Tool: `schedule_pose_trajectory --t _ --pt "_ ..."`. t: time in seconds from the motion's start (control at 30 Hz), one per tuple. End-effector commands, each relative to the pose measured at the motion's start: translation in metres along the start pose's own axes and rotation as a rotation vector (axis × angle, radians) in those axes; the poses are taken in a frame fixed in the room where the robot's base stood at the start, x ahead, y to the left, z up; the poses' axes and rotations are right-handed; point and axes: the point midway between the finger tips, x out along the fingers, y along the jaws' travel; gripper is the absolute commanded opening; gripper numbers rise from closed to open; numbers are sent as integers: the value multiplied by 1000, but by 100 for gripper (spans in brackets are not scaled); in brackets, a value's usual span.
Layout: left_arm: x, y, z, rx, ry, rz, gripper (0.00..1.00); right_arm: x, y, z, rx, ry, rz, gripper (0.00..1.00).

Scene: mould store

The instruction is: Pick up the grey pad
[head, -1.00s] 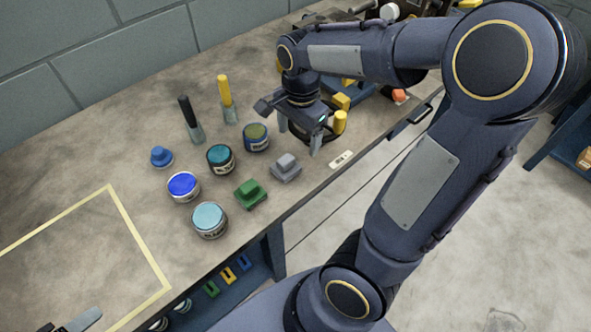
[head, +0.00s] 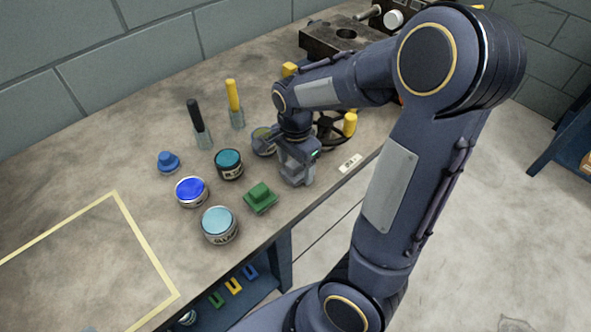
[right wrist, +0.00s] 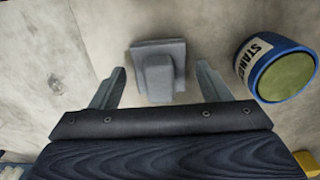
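The grey pad (right wrist: 158,75), a flat block with a raised grip, lies on the bench in the right wrist view. My right gripper (head: 298,182) is low over the bench at the pad's place, just right of the green pad (head: 261,198). In the right wrist view the right gripper (right wrist: 161,70) is open, with one finger on each side of the grey pad and gaps showing. In the head view the gripper largely hides the pad. My left gripper is not clearly in view.
Paint tins stand close by, one with an olive top (right wrist: 288,77) right of the pad in the wrist view. A teal tin (head: 229,164), a blue tin (head: 191,191) and a light-blue tin (head: 219,225) stand left. A white label (head: 350,162) lies near the bench edge.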

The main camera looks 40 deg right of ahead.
Motion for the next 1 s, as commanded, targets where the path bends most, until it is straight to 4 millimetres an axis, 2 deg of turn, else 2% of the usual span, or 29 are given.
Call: schedule_pose_trajectory --t 0.07,0.3,0.67,0.77,0.9,1.0 --pt "0 0 0 0 0 0 65 0 0 0 0 0 0 59" --pt "0 0 0 0 0 0 65 0 0 0 0 0 0 28" --pt "-2 1 -1 0 0 0 65 -6 0 0 0 0 -1 27" --pt "-5 2 -2 0 0 0 65 -15 0 0 -1 0 -3 27" --pt "-11 5 -6 0 0 0 65 -38 0 -1 1 1 -5 27" --pt "-15 7 -8 0 0 0 65 -56 15 -9 3 -1 -7 27"
